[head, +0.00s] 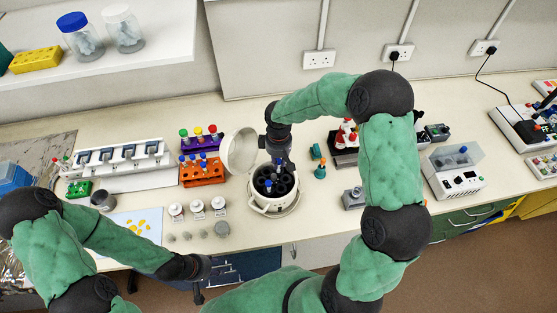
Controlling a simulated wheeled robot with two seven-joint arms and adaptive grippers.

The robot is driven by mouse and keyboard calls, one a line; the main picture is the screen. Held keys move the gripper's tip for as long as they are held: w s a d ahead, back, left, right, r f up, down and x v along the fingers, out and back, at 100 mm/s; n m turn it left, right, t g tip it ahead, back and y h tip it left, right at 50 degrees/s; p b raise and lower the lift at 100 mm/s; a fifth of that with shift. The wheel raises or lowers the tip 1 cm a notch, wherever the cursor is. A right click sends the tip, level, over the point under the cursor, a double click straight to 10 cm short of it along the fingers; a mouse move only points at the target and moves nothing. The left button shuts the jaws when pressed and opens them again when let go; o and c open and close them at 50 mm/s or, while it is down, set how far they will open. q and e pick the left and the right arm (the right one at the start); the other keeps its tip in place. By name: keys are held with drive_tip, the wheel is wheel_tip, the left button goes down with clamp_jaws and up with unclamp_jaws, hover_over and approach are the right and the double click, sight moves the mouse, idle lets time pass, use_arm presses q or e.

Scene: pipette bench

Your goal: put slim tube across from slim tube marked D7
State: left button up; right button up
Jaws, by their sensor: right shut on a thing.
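A white round centrifuge (261,205) stands at the bench's front edge with its lid (240,151) open to the left. Its dark rotor has several holes. A blue-capped slim tube (268,184) sits in a hole on the rotor's left side; no D7 marking is legible. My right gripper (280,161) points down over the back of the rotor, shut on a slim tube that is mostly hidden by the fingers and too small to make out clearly. My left gripper (198,292) hangs low in front of the bench edge, away from the tubes; its finger gap is unclear.
An orange rack (203,174) and a purple rack (201,144) with capped tubes stand left of the centrifuge. White-lidded jars (197,207) stand front left. A white device (455,177) stands further right.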

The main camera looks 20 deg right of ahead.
drive_tip(key=shift+f+b, duration=0.45)
drive_tip(key=shift+f, duration=0.2)
drive_tip(key=o, duration=0.8)
drive_tip(key=shift+o, duration=0.2)
drive_tip(key=shift+r, duration=4)
drive_tip(key=shift+w, duration=0.1)
